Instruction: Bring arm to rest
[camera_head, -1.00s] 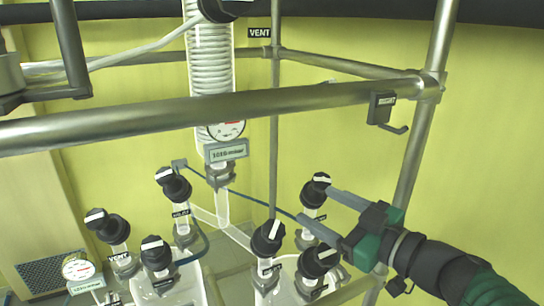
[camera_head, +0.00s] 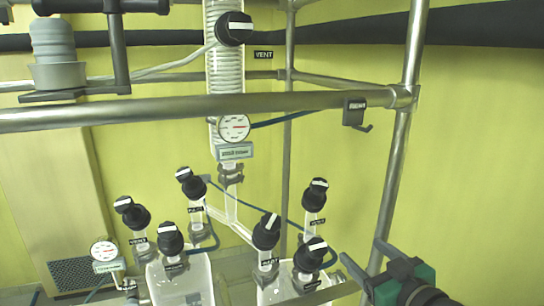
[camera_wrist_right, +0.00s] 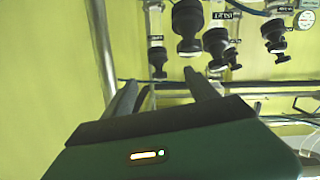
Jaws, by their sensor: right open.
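My right gripper (camera_head: 362,262) is at the lower right of the head view, a green and black body with two grey fingers spread apart and nothing between them. It is to the right of the black-knobbed valves and apart from them. In the right wrist view its two fingers (camera_wrist_right: 160,92) also stand apart and empty, with the valves beyond. The nearest valve knob (camera_head: 311,253) in the head view is left of the fingers. My left gripper does not show in either view.
A horizontal metal rail (camera_head: 180,112) crosses the frame, and an upright post (camera_head: 398,170) stands close to my right gripper. Several black-knobbed valves, such as one at the centre (camera_head: 266,232), top the glass reactors (camera_head: 186,284). A gauge (camera_head: 234,128) hangs below the glass coil.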

